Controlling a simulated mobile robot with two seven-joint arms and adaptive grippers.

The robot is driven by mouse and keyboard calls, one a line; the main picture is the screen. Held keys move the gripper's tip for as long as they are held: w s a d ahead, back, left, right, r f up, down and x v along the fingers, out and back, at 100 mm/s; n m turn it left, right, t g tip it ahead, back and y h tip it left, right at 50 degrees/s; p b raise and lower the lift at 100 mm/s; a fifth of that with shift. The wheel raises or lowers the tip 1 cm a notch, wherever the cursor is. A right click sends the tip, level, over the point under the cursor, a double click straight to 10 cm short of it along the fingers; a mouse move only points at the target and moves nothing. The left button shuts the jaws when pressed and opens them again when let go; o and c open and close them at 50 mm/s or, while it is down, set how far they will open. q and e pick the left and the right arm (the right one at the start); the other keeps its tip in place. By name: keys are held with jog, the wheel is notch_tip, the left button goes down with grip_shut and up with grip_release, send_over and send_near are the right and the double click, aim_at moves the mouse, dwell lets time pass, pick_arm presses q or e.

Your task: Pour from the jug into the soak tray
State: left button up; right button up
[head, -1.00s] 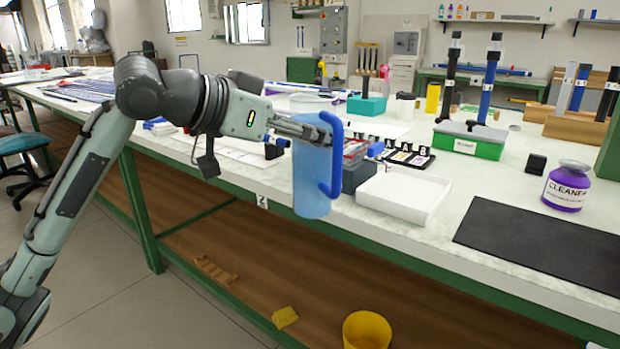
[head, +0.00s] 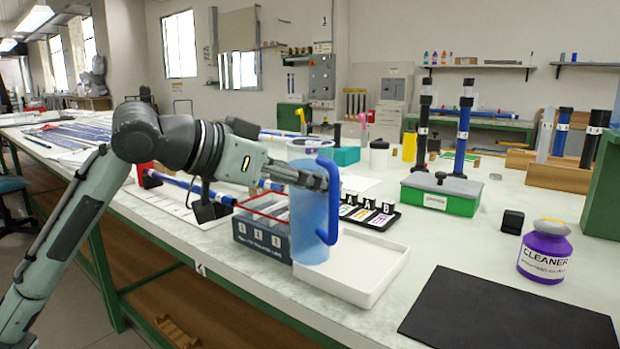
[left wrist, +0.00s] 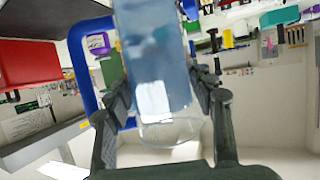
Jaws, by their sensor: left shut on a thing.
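The blue translucent jug (head: 310,222) with its darker blue handle is held upright by my left gripper (head: 318,180) in the head view. The fingers are shut around the jug's upper body, and the handle is on the right. In the left wrist view the jug (left wrist: 158,70) stands between the two fingers (left wrist: 160,95). The white soak tray (head: 375,262) lies on the bench; the jug overlaps its left part in the picture. I cannot tell the exact height of the jug above it. My right gripper is out of view.
A dark numbered box (head: 262,235) stands left of the tray. A black label rack (head: 370,215) is behind it. To the right are a green box (head: 440,196), a purple cleaner bottle (head: 544,252) and a black mat (head: 510,305). The bench's front edge runs close by the tray.

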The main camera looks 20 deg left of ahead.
pick_arm(q)
jog(key=shift+w+a+f+n+g+h+p, duration=0.1)
jog(key=shift+w+a+n+g+h+p, duration=0.2)
jog(key=shift+w+a+n+g+p, duration=0.3)
jog(key=shift+w+a+f+n+g+h+p, duration=0.1)
jog(key=shift+w+a+n+g+h+p, duration=0.25)
jog(key=shift+w+n, duration=0.35)
jog(key=shift+w+a+f+n+g+h+p, duration=0.1)
jog(key=shift+w+a+n+g+h+p, duration=0.2)
jog(key=shift+w+a+n+p, duration=0.3)
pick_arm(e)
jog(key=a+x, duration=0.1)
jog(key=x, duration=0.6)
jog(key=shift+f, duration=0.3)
pick_arm(q)
jog(key=shift+w+d, duration=0.1)
jog(key=shift+w, duration=0.05)
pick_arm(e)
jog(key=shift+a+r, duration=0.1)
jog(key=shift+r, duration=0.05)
pick_arm(q)
jog(key=shift+r+p, duration=0.1)
jog(key=shift+p, duration=0.65)
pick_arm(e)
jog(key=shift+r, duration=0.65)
